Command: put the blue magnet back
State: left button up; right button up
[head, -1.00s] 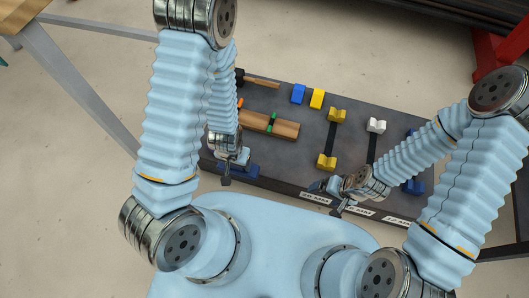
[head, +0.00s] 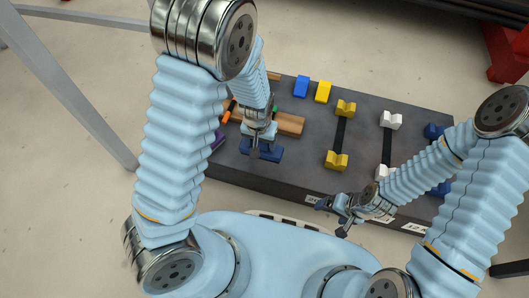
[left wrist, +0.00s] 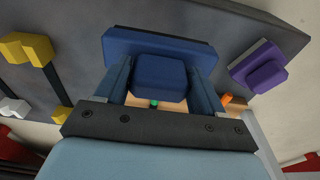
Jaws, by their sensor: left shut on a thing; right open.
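The blue magnet (head: 268,155) is a dark blue block with a wide base. My left gripper (head: 259,143) is shut on it over the left part of the dark table. In the left wrist view the magnet (left wrist: 160,76) sits between both fingers, with its wide base beyond the fingertips. I cannot tell whether the base touches the table top. My right gripper (head: 331,217) is open and empty, low near the table's front edge.
A purple magnet (left wrist: 258,67) lies beside the blue one. A wooden block (head: 290,124) is behind it. Blue (head: 301,86) and yellow (head: 323,92) blocks stand at the back. Yellow (head: 337,161) and white (head: 391,120) V-blocks are to the right. Bare table (head: 295,165) lies between.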

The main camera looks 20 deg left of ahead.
aim_at(264, 146)
pick_arm(q)
jog(key=shift+w+d+f, duration=0.2)
jog(key=shift+w+f, duration=0.3)
jog(key=shift+f, duration=0.15)
jog(key=f+b, duration=0.4)
jog(key=shift+w+d, duration=0.2)
jog(key=shift+w, duration=0.1)
jog(key=shift+r, duration=0.15)
pick_arm(e)
notch_tip(264, 146, down, 5)
jog(key=shift+r, duration=0.2)
jog(key=shift+f, duration=0.1)
pick_arm(q)
jog(key=o, duration=1.1)
